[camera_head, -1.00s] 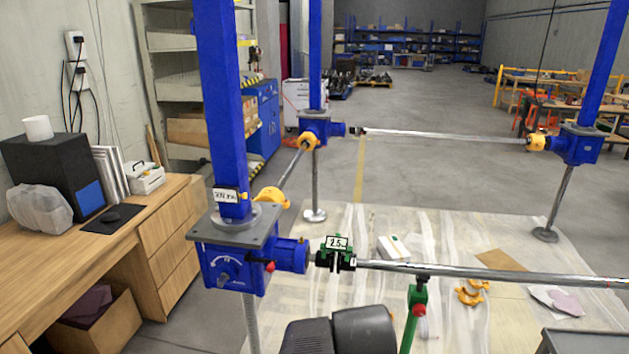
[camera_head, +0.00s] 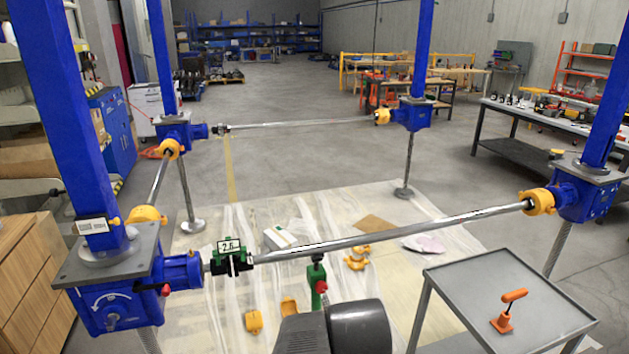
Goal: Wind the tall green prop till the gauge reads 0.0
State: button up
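The green prop (camera_head: 317,285) stands under the long shaft (camera_head: 390,235) near its left end. Its head is green with a red part on the side, and its lower end is hidden behind a dark rounded part of my arm at the bottom centre. A green-and-black coupling (camera_head: 231,264) sits on the shaft beside the near left blue jack (camera_head: 110,290). The white gauge plate (camera_head: 229,246) on top of the coupling seems to read 2.6, but the digits are small. My gripper is not in view.
A grey table (camera_head: 470,285) at lower right carries an orange tool (camera_head: 508,310). Blue jacks stand at the frame's corners, joined by shafts with yellow couplings (camera_head: 537,201). Yellow pieces (camera_head: 357,257) and a white box (camera_head: 279,239) lie on the sheeted floor. A wooden cabinet (camera_head: 30,290) stands left.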

aim_at(320, 287)
jog(key=i+l+u, duration=0.5)
jog(key=i+l, duration=0.25)
jog(key=l, duration=0.15)
